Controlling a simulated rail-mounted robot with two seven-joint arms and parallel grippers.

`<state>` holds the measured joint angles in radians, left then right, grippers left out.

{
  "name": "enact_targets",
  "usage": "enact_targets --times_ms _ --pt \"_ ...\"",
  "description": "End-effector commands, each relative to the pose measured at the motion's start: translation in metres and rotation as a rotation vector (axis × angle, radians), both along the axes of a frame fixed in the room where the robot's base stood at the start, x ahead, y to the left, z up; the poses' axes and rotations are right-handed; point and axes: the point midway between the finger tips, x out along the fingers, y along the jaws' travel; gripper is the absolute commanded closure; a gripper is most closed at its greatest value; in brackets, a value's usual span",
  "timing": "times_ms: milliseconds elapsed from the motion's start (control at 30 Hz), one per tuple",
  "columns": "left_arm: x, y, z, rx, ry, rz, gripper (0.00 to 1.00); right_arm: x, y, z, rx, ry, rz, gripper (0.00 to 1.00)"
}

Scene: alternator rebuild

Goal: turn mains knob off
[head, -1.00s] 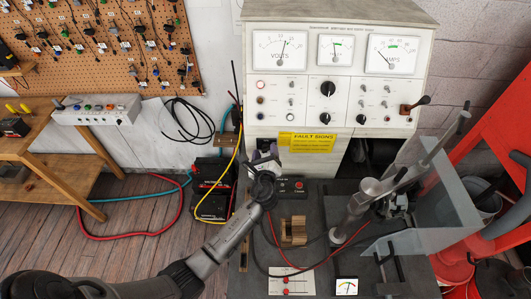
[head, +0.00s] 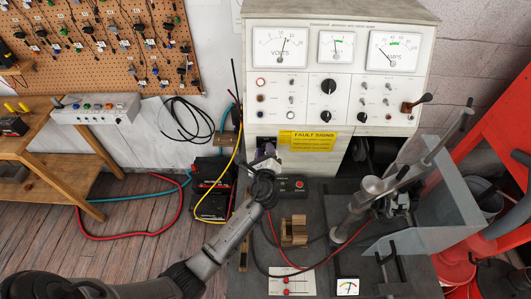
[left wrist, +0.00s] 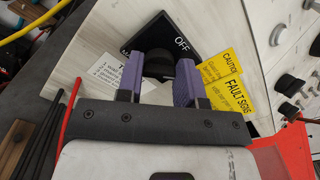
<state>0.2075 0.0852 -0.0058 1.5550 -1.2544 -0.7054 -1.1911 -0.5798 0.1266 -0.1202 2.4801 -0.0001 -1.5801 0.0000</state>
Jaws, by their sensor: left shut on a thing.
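My left gripper (head: 266,153) is at the lower front of the white test bench, left of the yellow fault signs label (head: 307,139). In the left wrist view its two purple fingers (left wrist: 159,72) are shut on the dark mains knob (left wrist: 158,62), one finger on each side. The knob sits on a black plate (left wrist: 184,24) with the word OFF at its upper right. The fingers hide much of the knob, and I cannot tell where it points. In the head view the knob is hidden by the gripper. My right gripper is not in view.
The bench panel (head: 345,95) above carries meters, switches and smaller knobs. A yellow cable (head: 236,172) and a black and red battery (head: 212,185) lie left of the gripper. A wooden block (head: 294,230) and a lever machine (head: 372,188) stand on the dark worktop.

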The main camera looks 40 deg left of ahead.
Motion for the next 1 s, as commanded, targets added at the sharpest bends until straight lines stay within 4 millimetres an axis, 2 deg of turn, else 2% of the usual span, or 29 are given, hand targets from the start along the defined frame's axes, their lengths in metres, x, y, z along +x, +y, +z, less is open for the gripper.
enact_targets --times_ms 33,500,1000 --pt "0.000 0.000 -0.003 -0.032 -0.027 0.001 0.90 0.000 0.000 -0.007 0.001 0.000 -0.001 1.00" --pt "-0.001 0.001 -0.005 -0.376 -0.305 0.000 0.90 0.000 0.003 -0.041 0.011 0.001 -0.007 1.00" --pt "-0.001 0.001 -0.005 -0.638 -0.516 0.000 0.90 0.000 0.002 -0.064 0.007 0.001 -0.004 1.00"
